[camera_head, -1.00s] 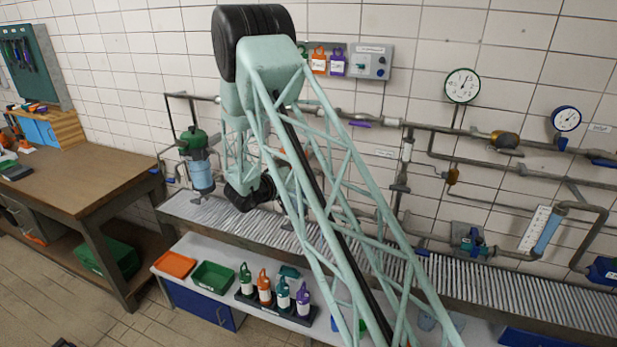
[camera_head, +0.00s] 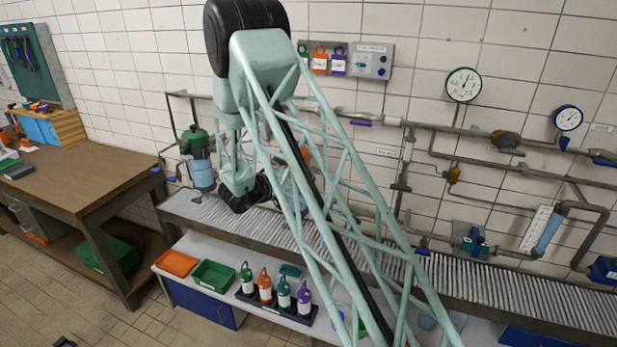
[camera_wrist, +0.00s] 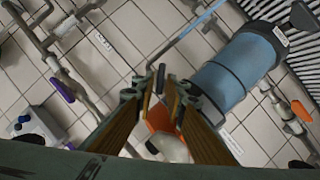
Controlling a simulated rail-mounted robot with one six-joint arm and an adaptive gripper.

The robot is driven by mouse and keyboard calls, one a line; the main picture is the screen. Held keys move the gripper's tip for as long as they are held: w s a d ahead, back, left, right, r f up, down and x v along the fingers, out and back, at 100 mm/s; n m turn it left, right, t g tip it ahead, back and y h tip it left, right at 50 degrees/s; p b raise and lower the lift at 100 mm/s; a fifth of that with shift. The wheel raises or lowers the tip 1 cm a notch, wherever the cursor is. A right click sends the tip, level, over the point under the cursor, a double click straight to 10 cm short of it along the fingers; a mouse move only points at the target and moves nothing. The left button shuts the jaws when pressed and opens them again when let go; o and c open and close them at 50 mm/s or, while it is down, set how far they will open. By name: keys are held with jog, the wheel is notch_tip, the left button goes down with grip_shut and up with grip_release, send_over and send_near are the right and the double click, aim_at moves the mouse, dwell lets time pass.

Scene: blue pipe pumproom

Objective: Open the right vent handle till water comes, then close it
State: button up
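In the wrist view my gripper (camera_wrist: 165,88) has its two brown-padded fingers apart at the tips, with a narrow gap between them. Small dark parts show by the tips; I cannot tell whether one is a vent handle. An orange and white thing (camera_wrist: 163,122) shows through the gap, partly covered by the fingers. A blue cylinder housing (camera_wrist: 236,72) lies to the right of the fingers. In the head view my arm hides the gripper's tips and much of the pipework behind it. A green-topped blue housing (camera_head: 201,165) stands left of my arm. No water is visible.
Wall pipes (camera_head: 460,131) run behind my arm, with a green-rimmed gauge (camera_head: 463,85) and a blue-rimmed gauge (camera_head: 567,118). A slatted grey channel (camera_head: 540,300) runs below. A workbench (camera_head: 75,175) stands left. A low shelf holds a green tray (camera_head: 213,276) and several bottles.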

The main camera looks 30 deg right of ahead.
jog(key=v, duration=0.9)
jog(key=shift+s+a, duration=0.15)
jog(key=shift+a, duration=0.1)
jog(key=shift+r, duration=0.1)
jog(key=shift+s+f+b, duration=0.1)
jog(key=shift+f+b, duration=0.15)
jog(key=shift+b, duration=0.65)
